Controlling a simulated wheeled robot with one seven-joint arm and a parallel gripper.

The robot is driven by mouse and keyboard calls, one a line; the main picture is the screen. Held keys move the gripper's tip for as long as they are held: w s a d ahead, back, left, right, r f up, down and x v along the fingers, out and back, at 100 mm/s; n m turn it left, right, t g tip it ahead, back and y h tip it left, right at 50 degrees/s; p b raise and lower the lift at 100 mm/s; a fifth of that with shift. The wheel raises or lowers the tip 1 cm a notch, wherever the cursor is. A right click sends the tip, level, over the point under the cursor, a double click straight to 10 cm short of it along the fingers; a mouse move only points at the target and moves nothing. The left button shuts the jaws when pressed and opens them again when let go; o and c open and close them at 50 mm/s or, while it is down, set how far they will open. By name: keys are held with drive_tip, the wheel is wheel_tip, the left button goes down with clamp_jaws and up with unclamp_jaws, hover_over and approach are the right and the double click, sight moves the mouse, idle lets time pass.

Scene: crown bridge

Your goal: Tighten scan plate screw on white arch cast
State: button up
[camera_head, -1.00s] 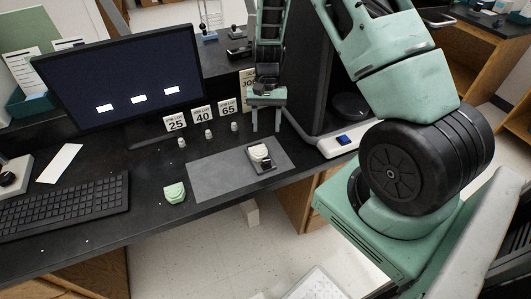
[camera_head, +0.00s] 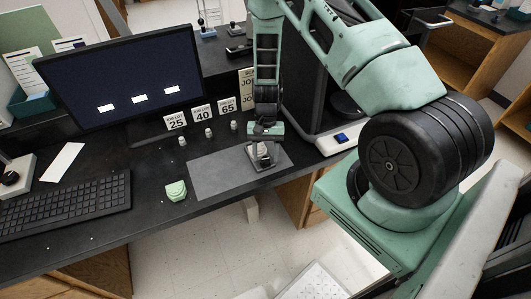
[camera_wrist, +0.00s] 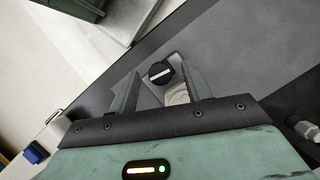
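The white arch cast (camera_head: 264,156) stands on its small scan plate on the grey mat (camera_head: 205,182), mostly hidden by my gripper in the head view. In the wrist view, part of the pale cast (camera_wrist: 178,95) shows beside a round black screw knob (camera_wrist: 160,73) with a white line across it. My gripper (camera_head: 264,147) points down over the cast. In the wrist view its two fingers (camera_wrist: 160,76) are apart, with the knob between their tips. A gap shows on each side of the knob; I cannot tell how low the fingertips are.
A monitor (camera_head: 120,80), keyboard (camera_head: 65,205) and blue-button device (camera_head: 340,137) are around. The mat's left part is clear.

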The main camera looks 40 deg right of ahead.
drive_tip(key=c, duration=0.9)
drive_tip(key=m+b, duration=0.1)
drive_tip(key=m, duration=0.1)
drive_tip(key=shift+d+f+m+t+y, duration=0.1)
drive_tip(key=shift+m+t+y, duration=0.2)
drive_tip(key=shift+m+y, duration=0.1)
drive_tip(key=shift+s+m+t+b, duration=0.1)
drive_tip(key=shift+m+t+b, duration=0.55)
drive_tip(key=shift+m, duration=0.75)
drive_tip(key=shift+y, duration=0.3)
drive_tip(key=o, duration=1)
